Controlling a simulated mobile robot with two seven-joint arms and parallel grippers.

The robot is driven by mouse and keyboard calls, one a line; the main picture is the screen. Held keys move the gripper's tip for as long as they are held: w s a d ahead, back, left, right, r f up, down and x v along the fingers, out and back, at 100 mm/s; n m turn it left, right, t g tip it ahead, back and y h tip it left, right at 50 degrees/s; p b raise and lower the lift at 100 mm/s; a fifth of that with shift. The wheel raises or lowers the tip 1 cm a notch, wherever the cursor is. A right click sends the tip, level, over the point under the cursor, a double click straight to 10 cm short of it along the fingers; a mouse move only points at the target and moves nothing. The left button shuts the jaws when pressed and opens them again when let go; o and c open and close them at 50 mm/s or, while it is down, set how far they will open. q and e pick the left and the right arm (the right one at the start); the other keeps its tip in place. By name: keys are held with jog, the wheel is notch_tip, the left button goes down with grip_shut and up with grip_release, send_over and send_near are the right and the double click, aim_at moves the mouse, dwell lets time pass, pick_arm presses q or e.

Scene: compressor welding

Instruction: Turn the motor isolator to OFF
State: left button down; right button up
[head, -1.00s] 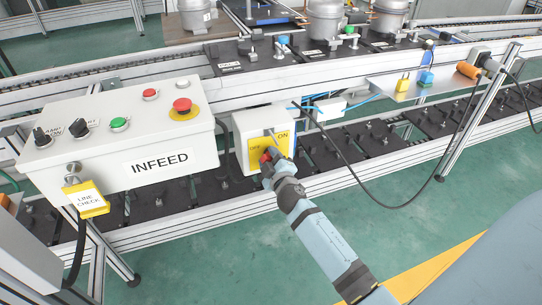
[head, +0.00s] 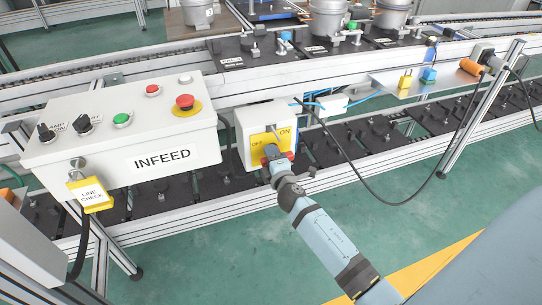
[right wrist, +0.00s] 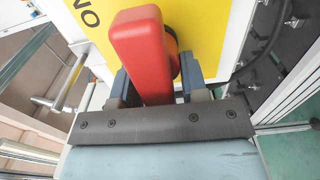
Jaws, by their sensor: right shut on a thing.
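The motor isolator is a white box (head: 241,138) with a yellow plate (head: 257,141) marked OFF on the left and ON on the right. Its red handle (head: 291,155) is mostly covered by my right gripper (head: 273,157) in the head view. In the right wrist view the red handle (right wrist: 138,50) stands between the two fingers of the right gripper (right wrist: 157,82), in front of the yellow plate. The right gripper is shut on it. The handle's exact angle against the labels is hard to tell. My left gripper is not in view.
The white INFEED control box (head: 120,133) stands left of the isolator, with a red mushroom button and a hanging yellow LINE CHECK tag (head: 91,195). A black cable (head: 370,190) loops to the right. A shelf at the right holds a yellow padlock (head: 405,79).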

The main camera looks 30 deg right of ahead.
jog(key=shift+w+r, duration=0.1)
jog(key=shift+r, duration=0.05)
jog(key=o, duration=0.6)
jog(key=shift+o, duration=0.2)
